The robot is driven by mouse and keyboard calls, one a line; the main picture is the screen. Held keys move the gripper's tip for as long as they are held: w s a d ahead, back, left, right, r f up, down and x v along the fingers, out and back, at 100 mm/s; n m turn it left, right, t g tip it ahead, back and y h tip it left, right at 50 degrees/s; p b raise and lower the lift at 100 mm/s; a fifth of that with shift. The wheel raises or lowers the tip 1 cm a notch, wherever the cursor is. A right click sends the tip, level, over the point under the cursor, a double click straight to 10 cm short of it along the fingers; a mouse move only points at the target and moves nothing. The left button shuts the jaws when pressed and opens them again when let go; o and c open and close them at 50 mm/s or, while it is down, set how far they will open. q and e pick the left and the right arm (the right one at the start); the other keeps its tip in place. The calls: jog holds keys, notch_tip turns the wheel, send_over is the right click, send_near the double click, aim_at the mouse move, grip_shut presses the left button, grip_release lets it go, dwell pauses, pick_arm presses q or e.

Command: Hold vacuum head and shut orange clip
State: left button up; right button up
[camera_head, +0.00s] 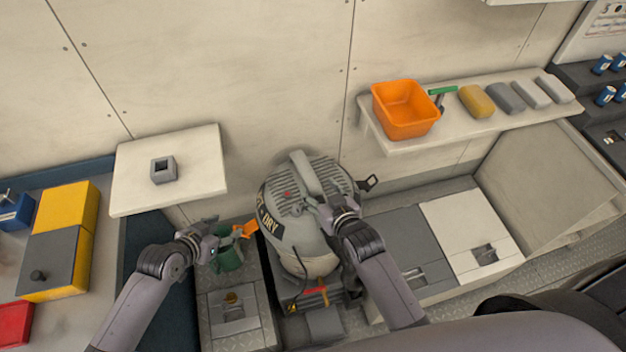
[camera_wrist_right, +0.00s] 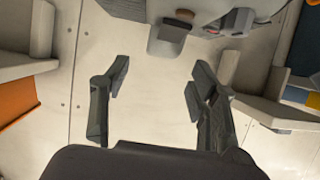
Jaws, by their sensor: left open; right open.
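The grey vacuum head (camera_head: 290,203), with a ribbed top, carry handle and dark "DRY" label, sits on the vacuum's pale drum (camera_head: 318,264). The orange clip (camera_head: 249,228) sticks out from the head's left side. My left gripper (camera_head: 228,236) is open just left of the clip; I cannot tell whether it touches. My right gripper (camera_head: 325,208) is over the right part of the head, near the handle, and partly hides it. The right wrist view shows its fingers (camera_wrist_right: 156,84) open with nothing between them, and part of the grey head (camera_wrist_right: 205,10) beyond.
A green container (camera_head: 226,260) stands under my left gripper. A black latch (camera_head: 369,183) juts from the head's right side. A shelf (camera_head: 455,135) with an orange bin (camera_head: 404,108) is at the back right. A white ledge (camera_head: 200,182) is at the left.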

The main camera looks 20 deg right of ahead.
aim_at(311, 179)
jog(key=x, duration=0.6)
jog(key=shift+w, duration=0.1)
jog(key=shift+c, duration=0.6)
grip_shut()
dwell(0.6)
dwell(0.6)
